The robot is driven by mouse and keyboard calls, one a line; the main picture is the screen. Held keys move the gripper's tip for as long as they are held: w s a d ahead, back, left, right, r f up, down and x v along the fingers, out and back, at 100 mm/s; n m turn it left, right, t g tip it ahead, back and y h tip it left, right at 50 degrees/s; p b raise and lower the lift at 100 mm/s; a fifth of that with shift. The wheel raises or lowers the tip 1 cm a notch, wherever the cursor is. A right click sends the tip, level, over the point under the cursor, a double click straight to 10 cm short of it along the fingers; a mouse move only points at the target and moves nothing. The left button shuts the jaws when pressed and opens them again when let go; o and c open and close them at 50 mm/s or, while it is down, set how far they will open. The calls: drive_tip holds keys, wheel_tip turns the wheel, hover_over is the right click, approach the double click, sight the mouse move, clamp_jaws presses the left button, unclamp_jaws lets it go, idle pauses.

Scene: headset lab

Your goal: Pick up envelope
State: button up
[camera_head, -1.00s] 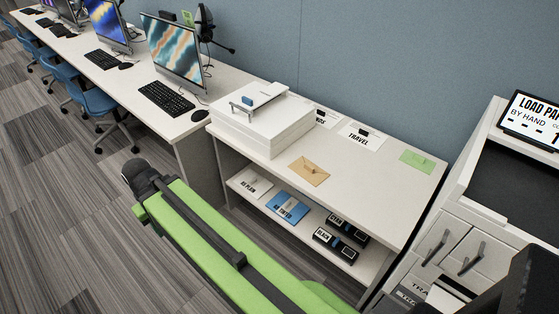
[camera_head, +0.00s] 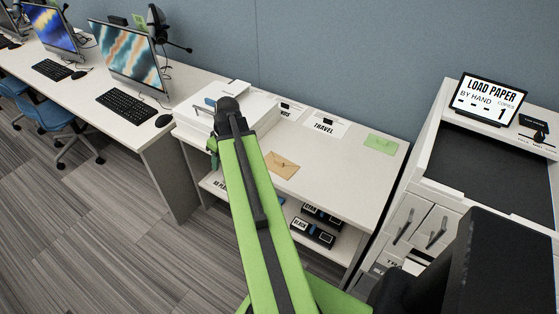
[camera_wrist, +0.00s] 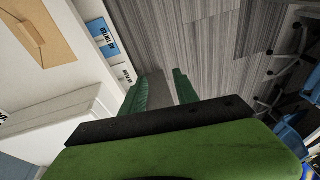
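The tan envelope (camera_head: 281,165) lies flat on the white side table (camera_head: 340,185), in front of the white printer-like box (camera_head: 190,115). In the wrist view the envelope (camera_wrist: 42,32) is at the upper left, partly cut off by the frame. My gripper (camera_wrist: 163,88) is open and empty, its two green fingers apart with grey floor showing between them. In the head view my arm stretches toward the table, and a bit of my gripper (camera_head: 212,147) shows left of the envelope, near the table's front edge. The rest is hidden behind my arm.
A green card (camera_head: 382,144) and a TRAVEL card (camera_head: 326,125) lie on the same table. A lower shelf holds black boxes (camera_head: 312,235). A copier with a LOAD PAPER screen (camera_head: 487,102) stands at right. Desks with monitors (camera_head: 124,55) stand at left.

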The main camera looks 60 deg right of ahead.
drive_tip(key=s+d+r+t+p, duration=0.1)
drive_tip(key=s+d, duration=0.4)
drive_tip(key=d, duration=0.2)
drive_tip(key=s+d+r, duration=0.2)
drive_tip(key=s+d, duration=0.3)
drive_tip(key=d, duration=0.2)
drive_tip(key=t+h, duration=0.1)
approach(279, 161)
drive_tip(key=shift+m, duration=0.3)
drive_tip(key=b+x, duration=0.9)
drive_tip(key=b, duration=0.6)
drive_tip(key=shift+d+b, duration=0.1)
drive_tip(key=shift+b, duration=0.2)
drive_tip(key=shift+r, duration=0.25)
clamp_jaws()
